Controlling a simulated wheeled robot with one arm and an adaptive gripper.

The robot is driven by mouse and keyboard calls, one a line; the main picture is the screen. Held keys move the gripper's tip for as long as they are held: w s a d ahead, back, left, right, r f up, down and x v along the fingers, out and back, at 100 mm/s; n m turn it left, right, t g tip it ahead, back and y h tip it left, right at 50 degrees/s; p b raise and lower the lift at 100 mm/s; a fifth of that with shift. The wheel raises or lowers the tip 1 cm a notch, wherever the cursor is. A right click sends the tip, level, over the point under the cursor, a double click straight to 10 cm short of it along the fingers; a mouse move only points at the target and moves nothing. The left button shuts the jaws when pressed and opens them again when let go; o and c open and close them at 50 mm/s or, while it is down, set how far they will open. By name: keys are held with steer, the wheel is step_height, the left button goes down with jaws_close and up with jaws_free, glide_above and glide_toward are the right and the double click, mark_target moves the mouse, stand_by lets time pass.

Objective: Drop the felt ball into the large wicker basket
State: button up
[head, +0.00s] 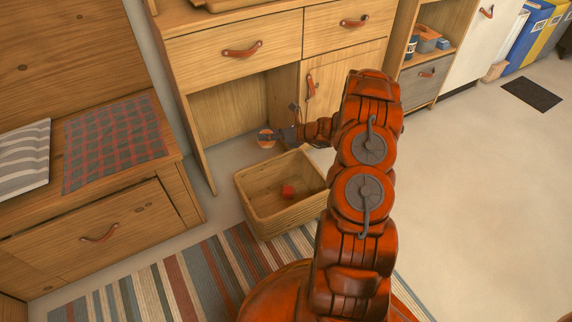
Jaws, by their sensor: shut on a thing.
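The felt ball (266,144) looks like a small round orange thing at my gripper's fingertips. My gripper (268,137) is shut on it, with a dark finger crossing part of it. A small red block-like thing (288,191) lies inside the basket.
A wooden desk with drawers (236,52) and an open knee space stands behind the basket. A wooden bench (100,215) with a checked cloth (115,140) is at left. A striped rug (190,285) lies in front. Open floor (480,190) is at right.

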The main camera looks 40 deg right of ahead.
steer(key=s+d+f+b, duration=0.1)
steer(key=s+f, duration=0.2)
steer(key=f, duration=0.5)
steer(key=s+d+f+n+g+y+b, duration=0.1)
steer(key=s+f, duration=0.3)
steer(key=f, duration=0.4)
steer(key=shift+s+d+b, duration=0.15)
steer(key=shift+s+b, duration=0.05)
steer(key=shift+b, duration=0.35)
steer(key=o, duration=1.2)
steer(key=v, duration=1.2)
